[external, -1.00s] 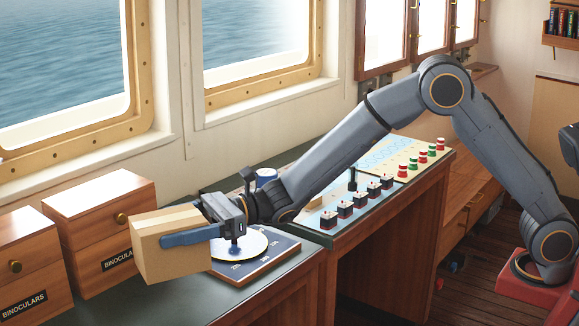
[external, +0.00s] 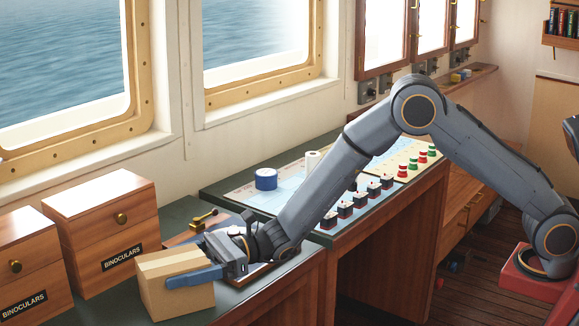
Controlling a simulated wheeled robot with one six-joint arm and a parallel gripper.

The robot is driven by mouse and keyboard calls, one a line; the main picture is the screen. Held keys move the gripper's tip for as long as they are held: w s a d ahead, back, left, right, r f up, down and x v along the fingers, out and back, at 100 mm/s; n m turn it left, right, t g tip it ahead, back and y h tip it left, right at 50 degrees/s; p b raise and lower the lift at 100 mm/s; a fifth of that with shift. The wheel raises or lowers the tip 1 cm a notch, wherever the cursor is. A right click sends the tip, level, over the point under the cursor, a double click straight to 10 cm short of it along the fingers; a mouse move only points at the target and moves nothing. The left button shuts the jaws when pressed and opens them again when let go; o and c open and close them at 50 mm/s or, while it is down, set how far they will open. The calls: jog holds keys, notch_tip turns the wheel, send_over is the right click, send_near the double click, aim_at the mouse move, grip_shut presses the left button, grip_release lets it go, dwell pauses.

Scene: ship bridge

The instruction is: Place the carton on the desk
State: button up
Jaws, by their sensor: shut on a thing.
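The carton (external: 178,293) is a tan cardboard box with a lighter tape strip on top. It is at the lower left in the external view, over the front part of the dark green desk (external: 240,290). My gripper (external: 200,277) is shut on the carton, with one blue finger along its near side. The other finger is hidden behind the carton. The carton looks upright and its base is at or very close to the desk top; I cannot tell whether it touches.
Two wooden binocular boxes (external: 100,225) stand left of and behind the carton. A brass lever (external: 203,218) is behind the gripper.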

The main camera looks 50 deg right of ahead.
jog(key=shift+f, duration=0.1)
jog(key=o, duration=1.3)
jog(key=shift+d, duration=0.15)
jog(key=b+v, duration=0.2)
jog(key=v, duration=0.9)
jog(key=shift+s+d, duration=0.15)
jog(key=shift+d, duration=0.25)
